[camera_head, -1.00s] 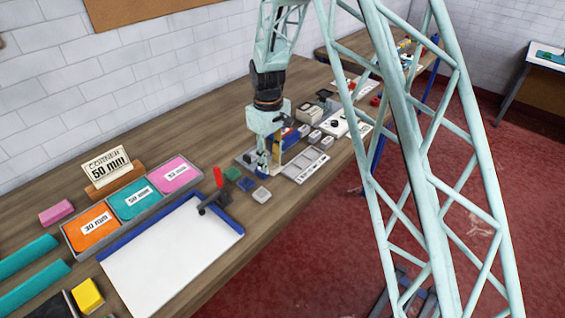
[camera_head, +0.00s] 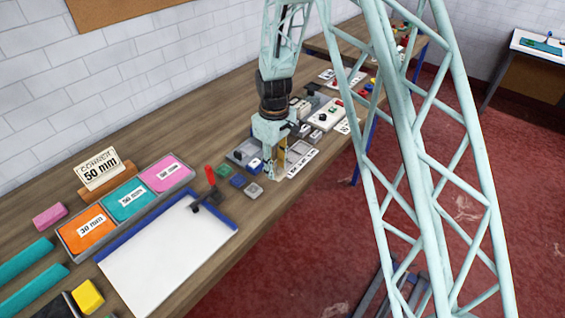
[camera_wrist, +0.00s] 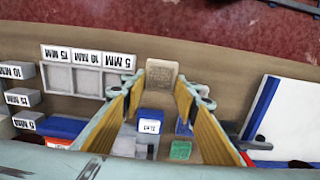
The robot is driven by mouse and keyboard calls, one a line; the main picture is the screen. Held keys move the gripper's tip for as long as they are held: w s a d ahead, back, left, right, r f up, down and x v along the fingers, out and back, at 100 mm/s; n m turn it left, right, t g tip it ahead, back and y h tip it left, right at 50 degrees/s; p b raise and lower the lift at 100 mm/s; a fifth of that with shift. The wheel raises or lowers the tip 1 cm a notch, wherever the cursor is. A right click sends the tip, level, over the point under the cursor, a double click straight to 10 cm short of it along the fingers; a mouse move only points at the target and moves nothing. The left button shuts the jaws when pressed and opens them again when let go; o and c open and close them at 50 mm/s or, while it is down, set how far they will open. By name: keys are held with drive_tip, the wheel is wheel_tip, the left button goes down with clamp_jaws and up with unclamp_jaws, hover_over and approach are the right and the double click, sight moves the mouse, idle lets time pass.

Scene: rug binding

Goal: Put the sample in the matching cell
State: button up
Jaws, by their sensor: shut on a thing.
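My gripper (camera_head: 275,172) points down over the bench beside the labelled tray. In the wrist view its yellow-padded fingers (camera_wrist: 156,88) stand apart with a tan, textured square sample (camera_wrist: 161,74) between their tips. I take it as held; its height above the bench is unclear. The grey tray (camera_wrist: 73,93) lies left of the fingers in the wrist view, with empty-looking cells and white labels reading 5, 10 and 15 MM. In the head view the tray's labelled strip (camera_head: 300,164) is just right of the gripper.
Green (camera_head: 223,170), blue (camera_head: 238,181) and grey (camera_head: 253,191) squares lie left of the gripper. A blue block with a white label (camera_wrist: 151,126) shows between the fingers, lower in the wrist view.

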drive_tip(key=s+d+p, duration=0.3)
drive_tip(key=s+d, duration=0.2)
drive_tip(key=s, duration=0.1)
drive_tip(key=shift+w+d, duration=0.1)
drive_tip(key=shift+w, duration=0.05)
idle(0.3)
drive_tip(key=w+a+p, duration=0.1)
drive_tip(key=w, duration=0.4)
drive_tip(key=w+f+p, duration=0.1)
drive_tip(key=w, duration=0.4)
drive_tip(key=w+a+p, duration=0.1)
drive_tip(key=w, duration=0.4)
drive_tip(key=shift+w+a+f, duration=0.25)
drive_tip(key=shift+w+a, duration=0.1)
drive_tip(key=shift+f, duration=0.15)
drive_tip(key=shift+f+p, duration=0.5)
drive_tip(key=shift+f, duration=1.15)
